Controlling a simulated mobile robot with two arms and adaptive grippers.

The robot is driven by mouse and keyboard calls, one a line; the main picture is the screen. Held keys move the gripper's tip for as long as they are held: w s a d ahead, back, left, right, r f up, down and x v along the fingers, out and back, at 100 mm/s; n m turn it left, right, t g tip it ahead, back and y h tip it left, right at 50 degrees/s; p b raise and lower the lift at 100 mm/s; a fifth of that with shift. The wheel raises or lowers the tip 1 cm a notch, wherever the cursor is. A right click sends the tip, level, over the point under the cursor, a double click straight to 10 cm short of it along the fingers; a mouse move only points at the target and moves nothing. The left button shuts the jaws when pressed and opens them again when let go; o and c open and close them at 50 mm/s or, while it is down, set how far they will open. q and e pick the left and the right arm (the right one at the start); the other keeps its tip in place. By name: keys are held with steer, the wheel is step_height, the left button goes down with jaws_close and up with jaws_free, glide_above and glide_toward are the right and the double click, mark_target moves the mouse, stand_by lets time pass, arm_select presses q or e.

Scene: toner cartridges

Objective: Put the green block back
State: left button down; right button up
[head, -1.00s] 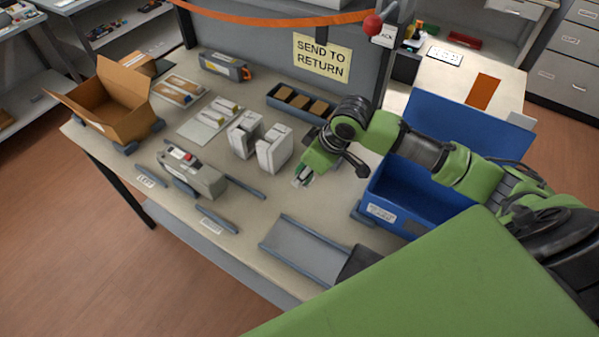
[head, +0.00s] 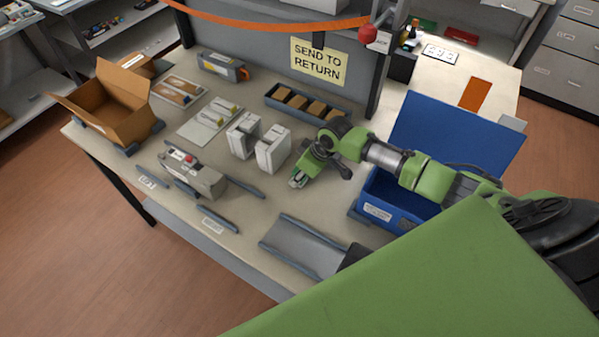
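My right gripper (head: 298,182) comes in from the right and points down and left over the table (head: 250,202), right of the two white upright units. Its fingers are small and greenish, and I cannot tell whether they are open or hold something. I cannot make out a separate green block with certainty; one in the fingers would blend with my green arm. My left gripper is not in view.
Two white units (head: 272,149) stand mid-table. A dark tray (head: 271,101) holds several brown blocks. A grey unit with a red button (head: 198,177) stands left; a cardboard box (head: 112,118) is at far left. A blue bin (head: 374,207) with raised lid stands right; a grey sloped tray (head: 300,245) is in front.

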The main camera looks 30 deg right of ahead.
steer(key=shift+f, duration=0.1)
steer(key=o, duration=1)
steer(key=shift+r, duration=0.3)
steer(key=b+v, duration=0.1)
steer(key=v, duration=1)
steer(key=shift+s+d+r+b, duration=0.1)
steer(key=shift+s+r+b, duration=0.1)
steer(key=shift+r+b, duration=0.15)
steer(key=shift+f, duration=0.1)
